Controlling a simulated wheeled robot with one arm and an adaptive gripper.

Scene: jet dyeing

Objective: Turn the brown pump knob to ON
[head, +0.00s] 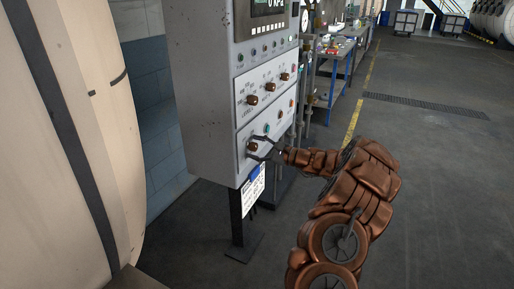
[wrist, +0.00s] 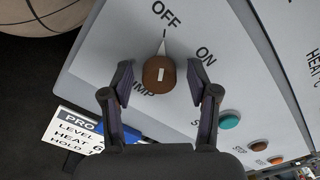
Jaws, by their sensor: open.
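The brown pump knob (wrist: 158,74) is on the lower white panel of the grey control cabinet (head: 205,100). Part of the PUMP label is hidden behind the knob and left finger.
Several brown knobs (head: 269,87) sit on the panel above. A sheet (head: 252,187) hangs below the cabinet. A large cream vessel (head: 95,120) stands at left; the floor (head: 430,170) at right is clear.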

